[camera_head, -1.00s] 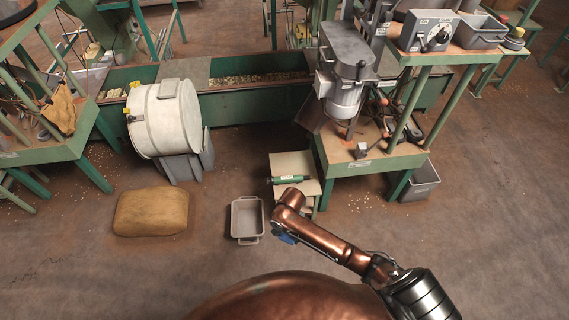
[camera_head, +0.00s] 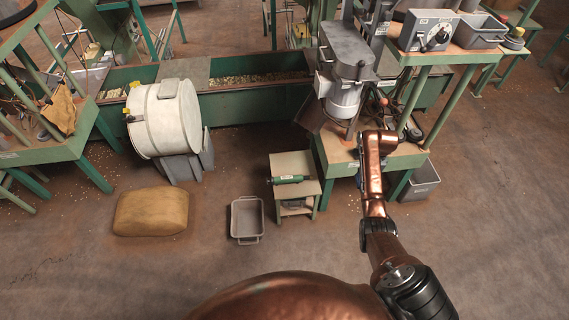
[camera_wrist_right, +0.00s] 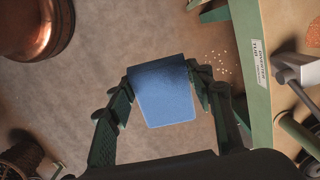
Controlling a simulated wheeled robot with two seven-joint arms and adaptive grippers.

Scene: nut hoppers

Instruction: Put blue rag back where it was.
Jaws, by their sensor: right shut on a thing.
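The blue rag (camera_wrist_right: 164,100) shows in the right wrist view as a flat blue piece between the two fingers of my right gripper (camera_wrist_right: 160,78), which is shut on it. The rag is held in the air above the brown floor, near the green edge of a workbench. In the head view my right arm reaches up to the front of the green drill-press bench (camera_head: 337,170). My left gripper is in neither view.
A small stand (camera_head: 306,165) with a green tool (camera_head: 290,179) on top is left of the bench. A grey tray (camera_head: 234,219) and a tan sack (camera_head: 151,211) lie on the floor. A grey bin (camera_head: 424,181) stands right of the bench. The front floor is open.

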